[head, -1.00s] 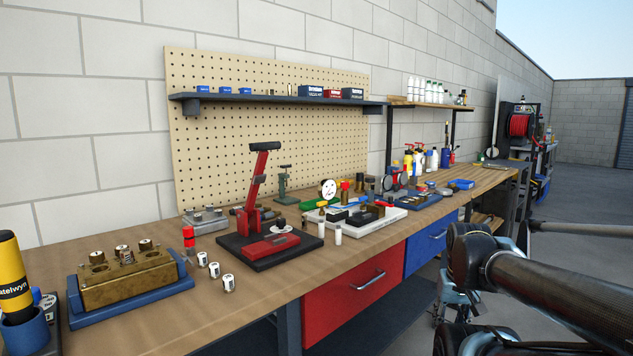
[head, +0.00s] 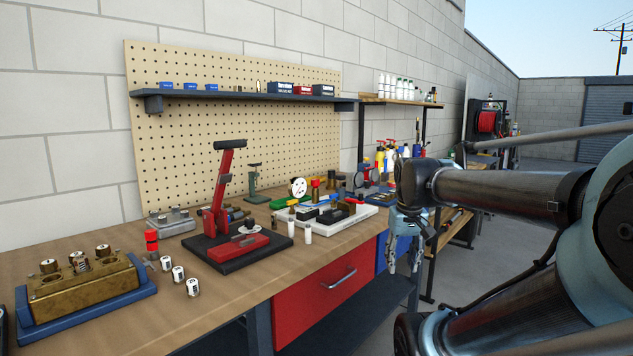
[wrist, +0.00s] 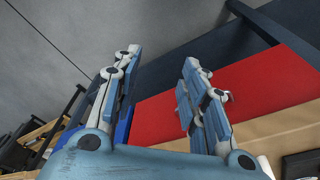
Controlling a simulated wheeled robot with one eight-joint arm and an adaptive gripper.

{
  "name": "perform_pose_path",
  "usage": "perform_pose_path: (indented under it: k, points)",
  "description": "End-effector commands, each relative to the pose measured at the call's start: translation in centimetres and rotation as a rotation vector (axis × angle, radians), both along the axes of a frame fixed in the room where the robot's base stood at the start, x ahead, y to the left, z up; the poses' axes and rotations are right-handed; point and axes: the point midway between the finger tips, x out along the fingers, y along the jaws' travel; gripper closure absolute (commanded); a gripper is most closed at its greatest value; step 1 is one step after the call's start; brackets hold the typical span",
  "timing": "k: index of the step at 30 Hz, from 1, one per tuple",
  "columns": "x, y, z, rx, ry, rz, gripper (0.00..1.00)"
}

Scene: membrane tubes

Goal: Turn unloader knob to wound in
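I cannot tell for sure which part is the unloader knob. In the head view, a white tray (head: 357,216) on the bench holds small dark, brass and red-ended fittings, with a round white-faced gauge (head: 298,187) behind it. A red-topped cylinder (head: 151,243) stands farther left. My gripper (head: 404,269) hangs pointing down in front of the bench's blue drawer area, to the right of the white tray and touching none of these. The wrist view shows its two blue fingers (wrist: 158,66) spread apart with nothing between them.
The wooden bench (head: 190,315) has a red drawer (head: 318,300) under its front edge. A red press (head: 220,205) stands mid-bench. A brass block (head: 80,288) sits on a blue tray at left, with several small white-labelled cylinders beside it. The floor ahead at right is clear.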

Motion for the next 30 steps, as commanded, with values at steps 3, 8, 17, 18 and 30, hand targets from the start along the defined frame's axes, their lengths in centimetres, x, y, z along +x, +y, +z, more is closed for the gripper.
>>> perform_pose_path:
  k: [3, 8, 17, 18, 30]
  points:
    - [3.6, 0.9, 4.4, -0.003, 0.011, 0.042, 0.61]
    - [8.3, 2.2, 9.5, -0.009, 0.025, 0.099, 0.61]
    - [17.2, 5.6, 17.7, -0.019, 0.054, 0.205, 0.61]
    - [18.4, 6.1, 18.6, -0.021, 0.058, 0.219, 0.61]
    - [29.8, 12.2, 25.9, -0.034, 0.095, 0.36, 0.61]
